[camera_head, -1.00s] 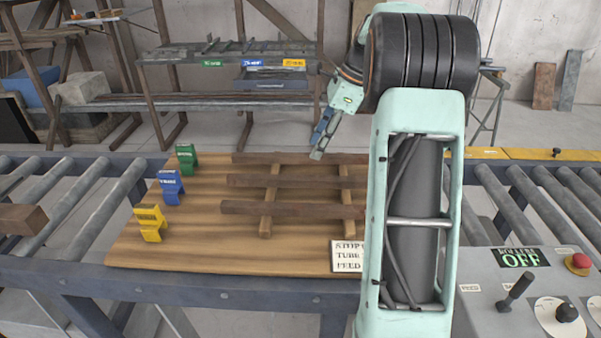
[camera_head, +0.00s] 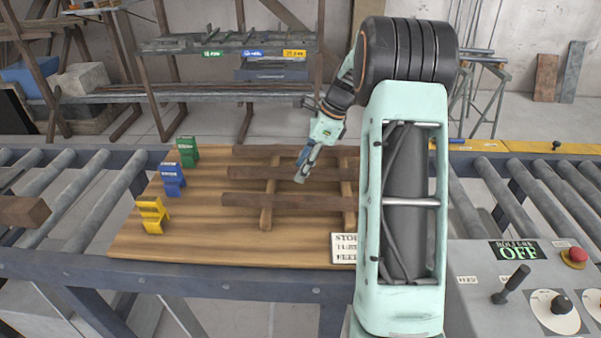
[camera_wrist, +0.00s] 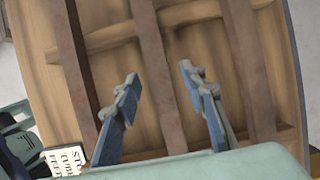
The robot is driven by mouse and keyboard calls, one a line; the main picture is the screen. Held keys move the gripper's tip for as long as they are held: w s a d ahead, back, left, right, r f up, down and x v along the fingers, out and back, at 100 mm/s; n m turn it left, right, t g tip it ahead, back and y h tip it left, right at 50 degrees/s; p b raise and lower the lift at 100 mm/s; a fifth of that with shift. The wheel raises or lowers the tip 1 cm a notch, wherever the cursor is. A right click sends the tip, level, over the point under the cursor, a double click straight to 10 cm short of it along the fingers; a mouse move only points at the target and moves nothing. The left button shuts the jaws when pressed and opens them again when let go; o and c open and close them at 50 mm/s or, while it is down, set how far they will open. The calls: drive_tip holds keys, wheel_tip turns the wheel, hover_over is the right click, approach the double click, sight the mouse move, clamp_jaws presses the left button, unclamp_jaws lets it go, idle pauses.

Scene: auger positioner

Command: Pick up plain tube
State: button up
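Three long brown bars lie across two wooden cross-pieces on the wooden board: a back bar (camera_head: 265,151), a middle bar (camera_head: 258,172) and a front bar (camera_head: 270,201). None carries a visible mark, and I cannot tell which, if any, is the plain tube. My gripper (camera_head: 302,169) hangs over the middle bar. In the wrist view my gripper (camera_wrist: 159,72) is open and empty, its two blue-grey fingers spread either side of a bar (camera_wrist: 158,75) below. I cannot tell how high they are above it.
Green (camera_head: 187,151), blue (camera_head: 172,179) and yellow (camera_head: 153,214) holders stand along the board's left side. A sign (camera_head: 344,249) is at its front edge. A control panel (camera_head: 525,285) is at right, and roller conveyors flank the board. A shelf rack (camera_head: 230,48) stands behind.

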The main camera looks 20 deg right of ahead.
clamp_jaws()
drive_tip(key=shift+r, duration=0.15)
idle(0.4)
